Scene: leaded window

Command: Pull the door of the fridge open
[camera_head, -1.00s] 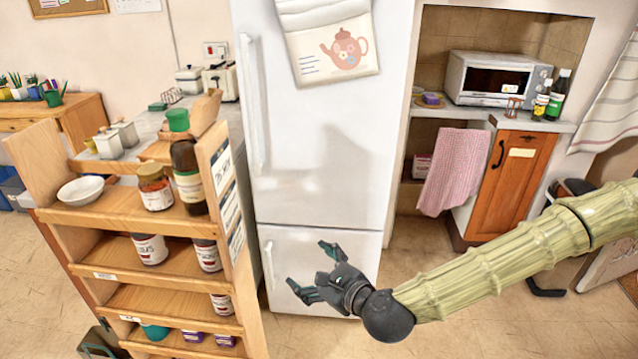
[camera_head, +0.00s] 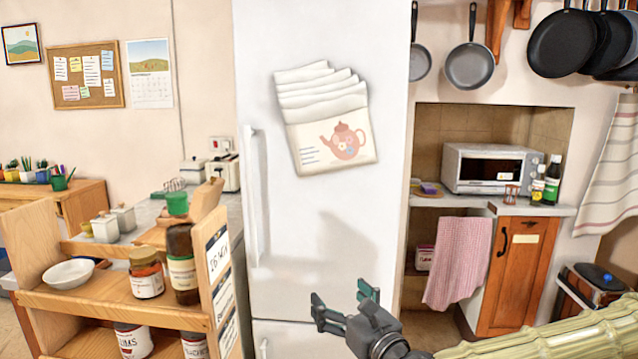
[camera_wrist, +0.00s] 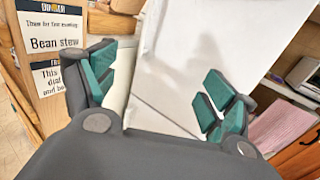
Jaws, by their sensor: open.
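The white fridge (camera_head: 330,225) stands upright in the middle of the head view, its tall upper door shut. A long vertical white handle (camera_head: 255,197) runs along the door's left side. A lower door with its own handle shows only in part at the bottom. My gripper (camera_head: 345,300) is in front of the lower part of the upper door, to the right of and below the handle. It is open and empty. In the wrist view the gripper's teal finger pads (camera_wrist: 160,90) are spread apart, with the white fridge front (camera_wrist: 185,60) beyond them.
A wooden shelf cart (camera_head: 120,310) with jars, a bottle (camera_head: 181,262) and a bowl (camera_head: 69,273) stands left of the fridge, close to the handle side. A paper holder (camera_head: 325,120) hangs on the door. A niche with a microwave (camera_head: 490,168) and a pink towel (camera_head: 457,262) is at right.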

